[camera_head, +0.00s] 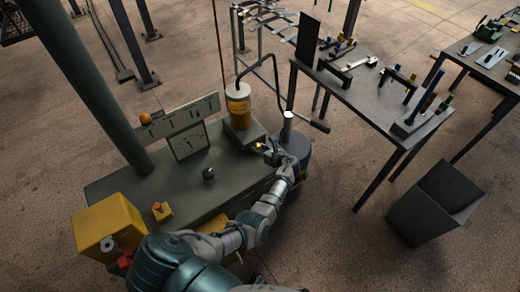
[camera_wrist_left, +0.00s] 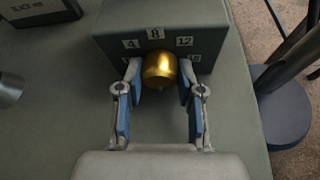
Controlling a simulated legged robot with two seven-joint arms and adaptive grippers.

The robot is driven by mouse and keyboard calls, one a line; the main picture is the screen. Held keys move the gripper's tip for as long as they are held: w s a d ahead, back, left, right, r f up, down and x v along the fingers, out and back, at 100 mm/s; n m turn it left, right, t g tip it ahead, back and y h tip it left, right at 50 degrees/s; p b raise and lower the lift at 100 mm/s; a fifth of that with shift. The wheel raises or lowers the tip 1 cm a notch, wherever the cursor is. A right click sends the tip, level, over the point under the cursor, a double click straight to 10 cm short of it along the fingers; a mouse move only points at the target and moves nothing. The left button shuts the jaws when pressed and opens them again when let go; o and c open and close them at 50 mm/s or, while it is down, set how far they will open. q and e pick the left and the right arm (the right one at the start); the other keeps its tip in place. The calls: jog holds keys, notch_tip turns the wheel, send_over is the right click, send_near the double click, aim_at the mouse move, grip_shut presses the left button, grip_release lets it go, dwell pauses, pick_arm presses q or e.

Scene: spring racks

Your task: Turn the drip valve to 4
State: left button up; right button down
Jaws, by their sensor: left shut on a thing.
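The drip valve is a round gold knob (camera_wrist_left: 160,70) on the front of a dark green block (camera_wrist_left: 215,35). Number plates arc above it: 4 (camera_wrist_left: 130,43) at upper left, 8 (camera_wrist_left: 155,33) at top, 12 (camera_wrist_left: 184,41) at upper right, with another partly hidden at right. My left gripper (camera_wrist_left: 160,80) is shut on the knob, one blue-padded finger on each side. No pointer is visible on the knob, so its setting cannot be told. In the head view, my left gripper (camera_head: 264,148) is at the block below the yellow-and-white canister (camera_head: 238,108). My right gripper is out of view.
The block stands on a grey-green bench (camera_head: 130,183) with a dial gauge (camera_head: 189,141), a small dark knob (camera_head: 208,172) and a yellow box (camera_head: 108,226). A blue-grey drum (camera_head: 297,150) stands right of the bench.

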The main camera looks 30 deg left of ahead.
pick_arm(q)
jog(key=shift+n+p, duration=0.4)
jog(key=shift+p, duration=0.1)
jog(key=shift+s+n+t+h+p, duration=0.1)
jog(key=shift+n+t+h+p, duration=0.2)
jog(key=shift+n+t+p, duration=0.35)
jog(key=shift+f+n+t+h, duration=0.1)
jog(key=shift+n+t+h, duration=0.2)
jog(key=shift+n+t, duration=0.25)
jog(key=shift+s+d+f+n+t, duration=0.15)
jog(key=shift+n+t, duration=0.15)
jog(key=shift+n, duration=0.4)
